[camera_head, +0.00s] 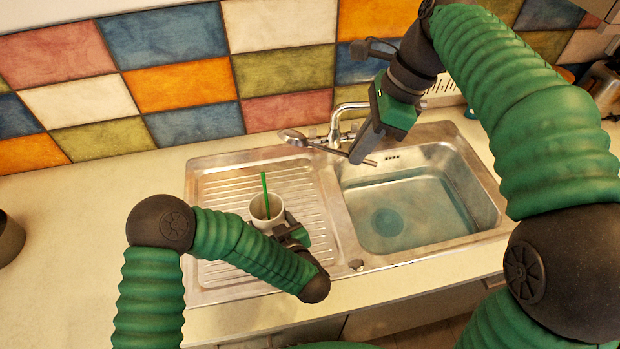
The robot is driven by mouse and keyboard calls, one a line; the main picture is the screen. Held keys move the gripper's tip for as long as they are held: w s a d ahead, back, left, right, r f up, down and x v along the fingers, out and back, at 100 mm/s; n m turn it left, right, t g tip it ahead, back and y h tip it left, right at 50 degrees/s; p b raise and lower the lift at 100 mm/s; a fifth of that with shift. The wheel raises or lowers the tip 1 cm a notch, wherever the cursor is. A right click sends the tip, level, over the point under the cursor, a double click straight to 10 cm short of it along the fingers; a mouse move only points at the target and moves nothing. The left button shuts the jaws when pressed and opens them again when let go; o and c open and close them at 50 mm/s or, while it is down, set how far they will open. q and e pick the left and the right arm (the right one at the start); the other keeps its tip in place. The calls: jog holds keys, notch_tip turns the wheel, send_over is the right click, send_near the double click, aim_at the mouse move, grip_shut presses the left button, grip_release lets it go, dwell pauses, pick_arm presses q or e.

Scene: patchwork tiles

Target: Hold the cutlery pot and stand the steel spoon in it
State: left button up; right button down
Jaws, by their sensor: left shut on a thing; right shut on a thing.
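The cutlery pot (258,222) is a white cup standing on the ribbed drainboard, with a green stick (265,190) upright in it. My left gripper (284,222) is shut on the pot's right side; its fingers are partly hidden by the arm and pot. The steel spoon (318,147) is in the air behind and to the right of the pot. Its bowl (292,136) points left and its handle end points right, so it lies nearly level. My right gripper (360,156) is shut on the spoon's handle, above the sink's back left edge.
The sink basin (450,185) with water lies to the right of the drainboard (205,215). The tap (335,122) stands at the back, close to the spoon and my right gripper. A dark round object (8,238) is at the far left.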

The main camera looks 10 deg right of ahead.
jog(key=w+d+f+n+g+h, duration=0.1)
jog(key=w+d+f+n+h, duration=0.2)
jog(key=w+d+f, duration=0.45)
jog(key=w+d+r+n+t+h, duration=0.25)
jog(key=w+n+t+h, duration=0.35)
jog(key=w+n, duration=0.4)
jog(key=s+a+r+n+t+y, duration=0.2)
jog(key=a+n+t+y, duration=0.7)
jog(key=a+n+y, duration=0.65)
jog(key=s+a+n+g+y, duration=0.3)
jog(key=s+a+g+y, duration=0.1)
jog(key=s+a, duration=0.6)
notch_tip(320, 180, down, 10)
jog(key=shift+w+a+r, duration=0.15)
jog(key=shift+w+a, duration=0.2)
jog(key=c, duration=1.5)
grip_release()
